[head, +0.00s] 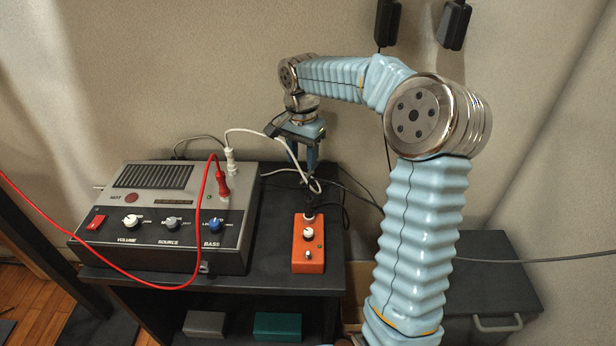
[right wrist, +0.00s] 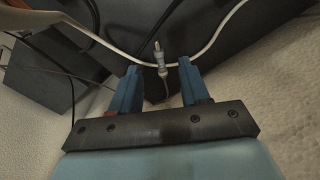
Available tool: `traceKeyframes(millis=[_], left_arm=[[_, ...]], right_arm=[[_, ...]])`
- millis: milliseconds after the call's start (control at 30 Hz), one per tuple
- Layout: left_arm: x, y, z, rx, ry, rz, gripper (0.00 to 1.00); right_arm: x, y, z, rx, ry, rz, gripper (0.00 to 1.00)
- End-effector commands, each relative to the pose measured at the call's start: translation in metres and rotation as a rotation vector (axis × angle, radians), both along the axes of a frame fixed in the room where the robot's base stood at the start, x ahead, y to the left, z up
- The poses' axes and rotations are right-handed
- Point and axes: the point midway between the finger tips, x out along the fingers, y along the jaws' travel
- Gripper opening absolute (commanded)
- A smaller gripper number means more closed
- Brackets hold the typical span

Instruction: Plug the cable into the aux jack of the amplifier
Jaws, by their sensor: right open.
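The grey amplifier (head: 160,258) stands on the left of the dark stand, knobs facing front. A white plug (head: 230,161) and a red plug (head: 223,183) stand upright in its top. I cannot tell which socket is the aux jack. My right gripper (head: 306,172) points down behind the orange pedal, right of the amplifier. In the right wrist view it (right wrist: 159,72) is open. A loose light grey plug (right wrist: 161,68) with a metal tip shows between its fingertips, with gaps on both sides. A white cable (right wrist: 110,48) passes close by the plug. My left gripper is out of view.
An orange pedal (head: 308,252) with a cable at its back sits near the stand's front right. The red cable (head: 203,200) loops across the amplifier's front. Dark cables lie behind the pedal. Two black adapters (head: 388,22) hang on the wall. A dark cabinet (head: 490,270) stands at right.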

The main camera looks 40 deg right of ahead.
Motion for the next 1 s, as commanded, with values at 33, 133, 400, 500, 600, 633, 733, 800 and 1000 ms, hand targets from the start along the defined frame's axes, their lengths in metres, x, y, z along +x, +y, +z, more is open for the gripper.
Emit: traceKeyframes(millis=[33, 133, 400, 500, 600, 633, 733, 800, 1000], left_arm=[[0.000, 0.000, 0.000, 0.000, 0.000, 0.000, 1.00], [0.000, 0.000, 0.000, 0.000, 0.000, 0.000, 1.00], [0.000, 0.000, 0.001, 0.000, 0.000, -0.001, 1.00], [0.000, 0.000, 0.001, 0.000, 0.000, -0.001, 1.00], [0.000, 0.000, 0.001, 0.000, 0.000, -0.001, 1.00], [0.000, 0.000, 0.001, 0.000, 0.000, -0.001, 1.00], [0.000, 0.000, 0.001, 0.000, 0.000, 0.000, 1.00], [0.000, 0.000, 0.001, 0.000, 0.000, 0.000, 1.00], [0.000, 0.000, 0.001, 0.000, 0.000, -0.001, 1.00]], right_arm=[[0.000, 0.000, -0.003, 0.001, 0.000, 0.000, 0.46], [-0.001, -0.001, -0.013, 0.001, 0.003, -0.001, 0.46], [-0.001, -0.004, -0.052, 0.002, 0.002, 0.000, 0.46], [-0.001, -0.004, -0.056, 0.000, 0.000, 0.000, 0.46], [-0.001, -0.004, -0.056, 0.000, 0.000, 0.000, 0.46], [-0.001, -0.004, -0.056, 0.000, 0.000, 0.000, 0.46], [-0.001, -0.004, -0.056, 0.000, 0.000, 0.000, 0.36], [-0.001, -0.004, -0.055, 0.000, 0.000, 0.000, 0.26], [-0.001, -0.004, -0.055, 0.000, 0.000, -0.001, 0.00]])
